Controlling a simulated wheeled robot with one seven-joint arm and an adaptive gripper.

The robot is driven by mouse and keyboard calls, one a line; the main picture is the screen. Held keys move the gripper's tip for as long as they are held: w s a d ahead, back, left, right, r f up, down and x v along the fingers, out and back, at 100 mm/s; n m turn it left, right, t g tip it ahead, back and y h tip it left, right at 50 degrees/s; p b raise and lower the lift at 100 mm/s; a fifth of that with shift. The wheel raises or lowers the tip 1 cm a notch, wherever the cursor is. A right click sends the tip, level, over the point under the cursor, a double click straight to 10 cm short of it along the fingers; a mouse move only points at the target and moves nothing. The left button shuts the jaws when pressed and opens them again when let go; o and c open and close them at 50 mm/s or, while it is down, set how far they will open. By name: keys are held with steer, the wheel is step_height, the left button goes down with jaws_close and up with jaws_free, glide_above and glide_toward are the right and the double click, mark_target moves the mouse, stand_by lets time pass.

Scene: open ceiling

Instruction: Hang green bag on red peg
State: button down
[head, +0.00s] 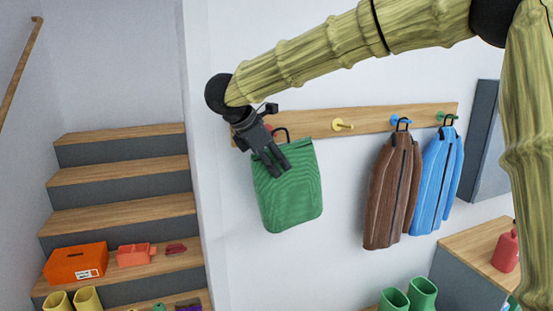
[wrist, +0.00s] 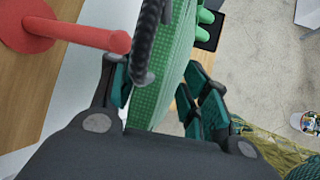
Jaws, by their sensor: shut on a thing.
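The green bag (head: 290,195) hangs upright in front of the wall, below the left end of the wooden peg rail. My gripper (head: 275,163) is shut on the bag near its top edge. In the wrist view the fingers (wrist: 155,95) stand on both sides of the green fabric (wrist: 178,65). The bag's dark looped handle (head: 283,132) rises above the bag. The red peg (head: 268,129) is partly hidden behind my gripper. In the wrist view the red peg (wrist: 85,36) points toward the dark handle (wrist: 148,45); its tip is just left of the strap, and the strap is not seen around it.
The rail (head: 370,120) has a free yellow peg (head: 342,125) to the right. Stairs (head: 120,200) with an orange box (head: 76,263) are left. Green boots (head: 420,294) stand below.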

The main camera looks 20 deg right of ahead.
steer(key=shift+w+a+p, duration=0.1)
steer(key=shift+w+p, duration=1)
steer(key=shift+w, duration=0.45)
steer(key=shift+w+f+b, duration=0.6)
steer(key=shift+b, duration=0.35)
steer(key=shift+f, duration=0.1)
